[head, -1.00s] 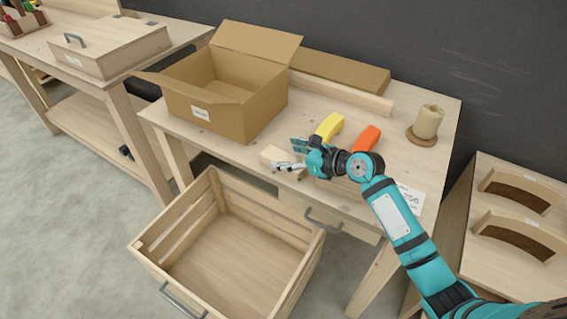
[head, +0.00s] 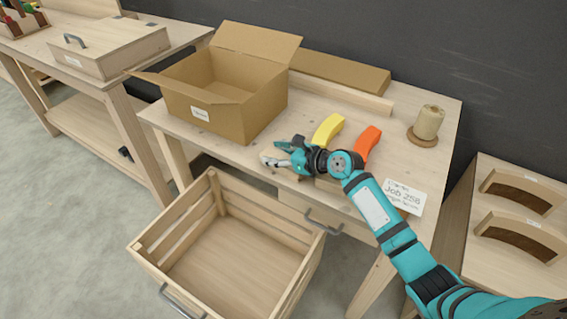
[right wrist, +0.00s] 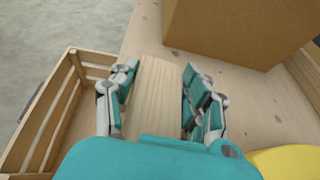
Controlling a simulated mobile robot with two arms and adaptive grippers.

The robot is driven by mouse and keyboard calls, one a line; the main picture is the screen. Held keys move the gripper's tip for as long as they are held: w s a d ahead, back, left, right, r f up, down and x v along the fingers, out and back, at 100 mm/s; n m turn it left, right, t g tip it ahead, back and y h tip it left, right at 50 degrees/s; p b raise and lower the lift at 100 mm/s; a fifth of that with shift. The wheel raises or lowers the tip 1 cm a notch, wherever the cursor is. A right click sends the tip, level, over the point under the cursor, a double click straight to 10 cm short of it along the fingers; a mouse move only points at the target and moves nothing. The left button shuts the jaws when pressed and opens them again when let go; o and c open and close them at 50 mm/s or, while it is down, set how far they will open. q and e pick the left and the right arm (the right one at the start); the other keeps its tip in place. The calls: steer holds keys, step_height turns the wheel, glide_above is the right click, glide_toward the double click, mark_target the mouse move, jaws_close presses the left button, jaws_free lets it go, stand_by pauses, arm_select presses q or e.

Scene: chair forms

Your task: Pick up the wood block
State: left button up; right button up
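The wood block (right wrist: 158,95) is a pale, plain piece lying on the tabletop. In the right wrist view it sits between the two fingers of my right gripper (right wrist: 158,98), with one finger along each side. The fingers are spread; whether they touch the block is hard to tell. In the head view my right gripper (head: 276,153) is low over the front edge of the workbench (head: 190,138), and it hides most of the block. My left gripper is out of view.
An open cardboard box (head: 215,110) stands behind and left of my right gripper. A yellow curved piece (head: 328,130) and an orange one (head: 367,142) lie to the right. A twine spool (head: 428,122) is farther right. A wooden crate (head: 225,245) stands below, in front.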

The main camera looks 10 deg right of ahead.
steer(key=c, duration=0.6)
steer(key=shift+r, duration=0.1)
